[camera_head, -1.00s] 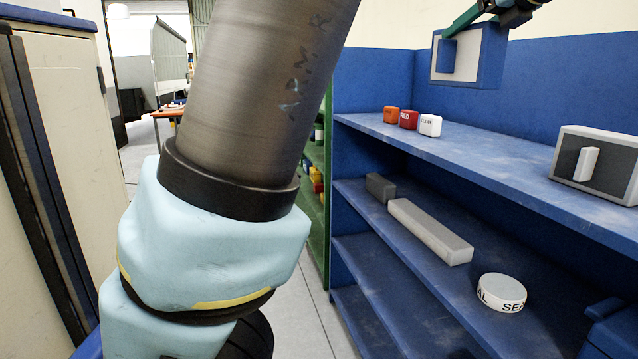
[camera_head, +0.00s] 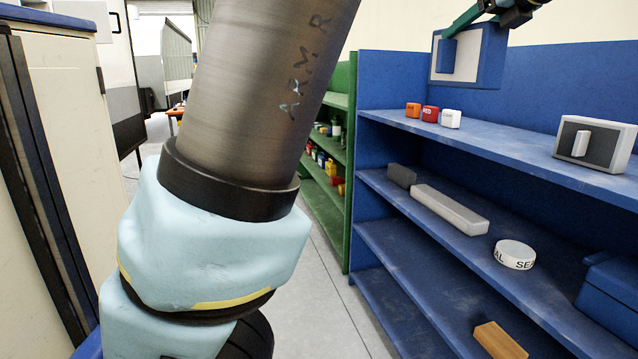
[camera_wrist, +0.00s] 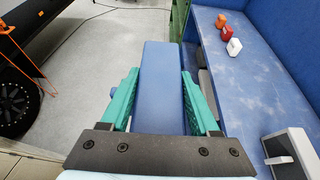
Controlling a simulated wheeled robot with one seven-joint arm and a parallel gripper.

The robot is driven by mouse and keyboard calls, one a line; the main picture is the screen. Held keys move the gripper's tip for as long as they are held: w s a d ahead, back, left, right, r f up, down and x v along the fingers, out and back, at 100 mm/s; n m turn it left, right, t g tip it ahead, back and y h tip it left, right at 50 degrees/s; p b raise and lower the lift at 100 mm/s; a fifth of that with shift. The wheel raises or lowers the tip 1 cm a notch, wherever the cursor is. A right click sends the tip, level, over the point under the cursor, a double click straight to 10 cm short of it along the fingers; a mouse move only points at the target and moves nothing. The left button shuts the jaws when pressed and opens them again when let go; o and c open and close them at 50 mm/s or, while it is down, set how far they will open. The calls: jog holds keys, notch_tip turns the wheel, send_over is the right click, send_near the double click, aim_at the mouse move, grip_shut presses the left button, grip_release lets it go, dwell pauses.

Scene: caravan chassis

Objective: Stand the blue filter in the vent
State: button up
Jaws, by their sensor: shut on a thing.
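My gripper (camera_head: 478,15) shows at the top right of the head view, with green fingers. It is shut on the blue filter (camera_head: 490,58), a blue box with a greyish face and a blue grip, held up above the top shelf. In the wrist view the blue filter (camera_wrist: 162,65) lies between the two green fingers of my gripper (camera_wrist: 160,78) and reaches away from them. I cannot make out the vent in these views.
A blue shelf unit (camera_head: 530,160) stands at the right. Its top bears orange, red and white blocks (camera_head: 430,113) and a grey-framed box with a white grip (camera_head: 615,147). Lower are a long grey bar (camera_head: 450,209) and white roll (camera_head: 515,254). Floor (camera_head: 330,310) is clear between units.

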jog(key=w+d+f+m+h, duration=0.1)
jog(key=w+d+f, duration=0.1)
jog(key=f, duration=0.6)
jog(key=w+d+f+h+b, duration=0.1)
jog(key=w+d+f, duration=0.1)
jog(key=f, duration=0.6)
jog(key=w+d+f+m, duration=0.1)
jog(key=w+d+f, duration=0.1)
jog(key=f, duration=0.7)
jog(key=w+a+f+h+b, duration=0.1)
jog(key=w+a+f, duration=0.15)
jog(key=f, duration=0.95)
jog(key=w+a+f, duration=0.1)
jog(key=a+f, duration=0.3)
jog(key=f, duration=0.9)
jog(key=w+a+f+b, duration=0.1)
jog(key=w+a+f, duration=0.1)
jog(key=a+f, duration=1.25)
jog(key=s+a+f+b, duration=0.1)
jog(key=a+f, duration=0.1)
jog(key=a, duration=1.1)
jog(key=s+a+r+m, duration=0.1)
jog(key=s+a+r, duration=0.2)
jog(key=a, duration=0.6)
jog(key=s+f, duration=0.3)
jog(key=s, duration=0.6)
jog(key=shift+s+f+t+h+b, duration=0.3)
jog(key=shift+f+h+b, duration=0.05)
jog(key=shift+f+h, duration=0.05)
jog(key=shift+a, duration=0.15)
